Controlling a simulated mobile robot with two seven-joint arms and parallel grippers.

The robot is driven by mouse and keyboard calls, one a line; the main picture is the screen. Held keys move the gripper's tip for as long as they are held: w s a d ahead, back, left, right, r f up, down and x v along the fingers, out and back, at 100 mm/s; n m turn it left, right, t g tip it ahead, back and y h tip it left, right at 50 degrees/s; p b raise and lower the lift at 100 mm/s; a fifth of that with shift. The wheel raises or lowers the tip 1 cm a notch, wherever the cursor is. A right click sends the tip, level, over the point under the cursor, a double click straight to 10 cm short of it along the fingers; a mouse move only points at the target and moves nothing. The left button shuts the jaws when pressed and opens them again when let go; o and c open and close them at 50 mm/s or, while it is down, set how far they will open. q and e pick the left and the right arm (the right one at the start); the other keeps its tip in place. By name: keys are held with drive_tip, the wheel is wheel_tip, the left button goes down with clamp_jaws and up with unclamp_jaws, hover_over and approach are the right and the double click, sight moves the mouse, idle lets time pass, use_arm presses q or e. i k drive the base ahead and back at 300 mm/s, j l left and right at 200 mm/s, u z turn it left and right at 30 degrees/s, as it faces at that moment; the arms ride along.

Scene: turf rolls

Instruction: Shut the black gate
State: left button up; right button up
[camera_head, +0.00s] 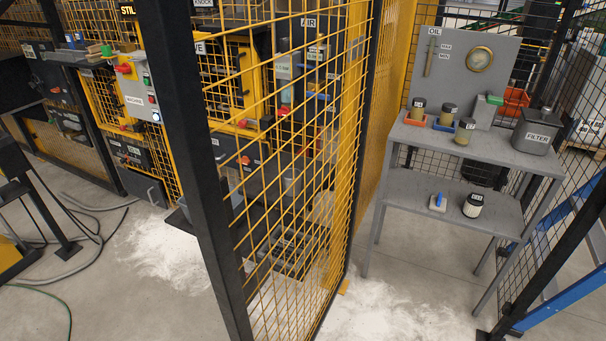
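A tall panel of yellow wire mesh (285,215) with a thick black post (196,150) on its left side stands upright in the foreground. A thinner dark upright (358,150) edges it on the right. Black wire mesh (575,95) with a dark slanting post (550,255) stands at the right. I cannot tell for sure which of these is the black gate, and no latch or handle on either is clear. Neither of my grippers is in view.
A grey two-tier bench (470,145) with jars and a FILTER can (536,132) stands right of the mesh. Hoses (95,235) cross the left floor. White powder (385,312) covers floor patches. Machinery stands behind the mesh.

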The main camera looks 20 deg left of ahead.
sight(165, 25)
drive_tip(key=k+j+z, duration=0.15)
drive_tip(key=j, duration=0.25)
drive_tip(key=k+j+z, duration=0.1)
drive_tip(key=k+j, duration=0.2)
drive_tip(key=k+j+z, duration=0.1)
drive_tip(key=j, duration=0.35)
drive_tip(key=k+j+z, duration=0.1)
drive_tip(key=j, duration=1.1)
drive_tip(key=i+z, duration=0.05)
